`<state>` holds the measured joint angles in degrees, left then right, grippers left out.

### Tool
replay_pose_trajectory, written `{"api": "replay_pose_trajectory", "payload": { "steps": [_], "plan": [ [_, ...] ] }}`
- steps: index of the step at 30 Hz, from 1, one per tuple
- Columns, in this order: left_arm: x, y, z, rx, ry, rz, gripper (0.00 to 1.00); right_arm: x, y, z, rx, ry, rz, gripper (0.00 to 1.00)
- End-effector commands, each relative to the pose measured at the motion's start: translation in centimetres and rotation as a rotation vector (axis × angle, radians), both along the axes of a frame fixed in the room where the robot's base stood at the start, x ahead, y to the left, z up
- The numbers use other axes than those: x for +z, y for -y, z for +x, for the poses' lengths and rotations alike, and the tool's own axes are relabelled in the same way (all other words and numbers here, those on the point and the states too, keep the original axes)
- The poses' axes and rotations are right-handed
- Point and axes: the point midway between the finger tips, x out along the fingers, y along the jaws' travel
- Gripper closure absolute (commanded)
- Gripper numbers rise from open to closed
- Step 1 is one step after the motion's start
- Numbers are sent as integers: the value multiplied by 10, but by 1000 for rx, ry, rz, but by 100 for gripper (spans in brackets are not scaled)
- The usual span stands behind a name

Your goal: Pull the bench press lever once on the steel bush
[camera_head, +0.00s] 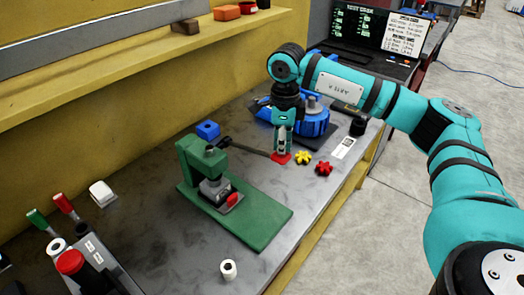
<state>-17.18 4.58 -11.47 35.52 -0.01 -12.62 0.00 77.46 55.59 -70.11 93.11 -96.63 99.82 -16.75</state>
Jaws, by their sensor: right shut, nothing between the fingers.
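The green bench press (262,226) stands on the grey workbench left of centre. Its dark lever (249,149) sticks out to the right from the press head, roughly level, with a red end (281,158). My right gripper (281,153) points down at the lever's red end; its fingers are shut with nothing held. I cannot tell whether they touch the lever. Grey metal parts (213,187) and a red piece (232,199) sit under the press head; I cannot make out the steel bush there. My left gripper is not in view.
A blue round device (314,122) stands behind my right gripper. A yellow knob (303,157) and a red knob (324,168) lie to its right. A blue block (208,130) is behind the press. Red and green handles are at left.

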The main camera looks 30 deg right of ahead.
Motion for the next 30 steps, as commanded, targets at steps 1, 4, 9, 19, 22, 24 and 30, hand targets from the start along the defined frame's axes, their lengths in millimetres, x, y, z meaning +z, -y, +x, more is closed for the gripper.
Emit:
{"api": "replay_pose_trajectory", "payload": {
  "steps": [1, 4, 9, 19, 22, 24, 30],
  "plan": [
    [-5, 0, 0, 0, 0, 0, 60, -6, 0, 0, 1, 0, 0, 100],
    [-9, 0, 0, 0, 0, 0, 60, -12, 0, 0, 1, 0, 0, 100],
    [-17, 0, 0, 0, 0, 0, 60, -22, 0, 0, 1, 0, 0, 100],
    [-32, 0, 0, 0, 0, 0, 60, -42, -1, 0, 1, 0, 1, 100],
    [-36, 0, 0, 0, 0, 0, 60, -49, -1, 0, 2, -2, 2, 100],
    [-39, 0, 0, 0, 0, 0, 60, -54, -1, -1, 3, -3, 2, 100],
    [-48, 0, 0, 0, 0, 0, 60, -66, -2, -1, 4, -3, 2, 100]
  ]
}}
